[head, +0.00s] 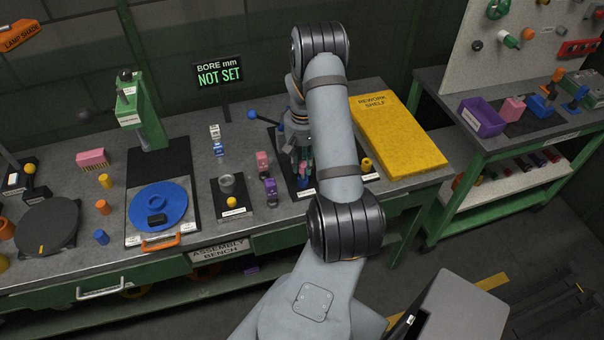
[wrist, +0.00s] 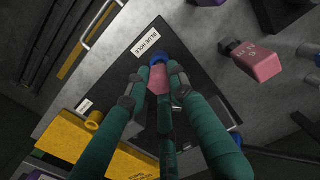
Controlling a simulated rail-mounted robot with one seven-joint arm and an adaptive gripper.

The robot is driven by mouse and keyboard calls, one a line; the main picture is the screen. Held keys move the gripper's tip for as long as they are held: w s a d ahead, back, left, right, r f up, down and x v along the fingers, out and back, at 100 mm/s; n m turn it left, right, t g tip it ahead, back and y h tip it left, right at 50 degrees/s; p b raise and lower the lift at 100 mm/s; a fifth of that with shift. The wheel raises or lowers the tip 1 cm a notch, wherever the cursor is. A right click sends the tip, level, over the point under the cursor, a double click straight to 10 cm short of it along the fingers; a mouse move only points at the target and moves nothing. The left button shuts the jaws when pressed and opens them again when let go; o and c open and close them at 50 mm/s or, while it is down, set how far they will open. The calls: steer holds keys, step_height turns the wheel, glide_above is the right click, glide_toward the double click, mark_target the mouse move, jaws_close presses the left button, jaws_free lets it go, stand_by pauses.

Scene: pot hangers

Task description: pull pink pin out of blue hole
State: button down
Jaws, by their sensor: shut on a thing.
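The pink pin (wrist: 160,78) shows between the teal fingers of my gripper (wrist: 155,85) in the wrist view. The fingers are shut on it. The blue hole (wrist: 158,58), a blue ring beside a "BLUE HOLE" label (wrist: 149,40), lies at the pin's far end. The pin and the ring meet or overlap in this view; I cannot tell how deep the pin sits. In the head view my gripper (head: 302,160) points down over a dark mat on the bench, and my arm partly hides this spot.
A yellow ring part (wrist: 95,121) stands on the same dark mat, near the yellow rework shelf (head: 400,135). A pink block (wrist: 256,62) is to the left of the mat in the head view, with a purple part (head: 270,190) close by. A blue-knobbed lever (head: 252,115) stands behind.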

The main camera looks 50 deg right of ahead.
mark_target(302, 164)
steer(key=shift+r+p, duration=1.25)
steer(key=shift+r, duration=0.75)
steer(key=shift+w, duration=0.1)
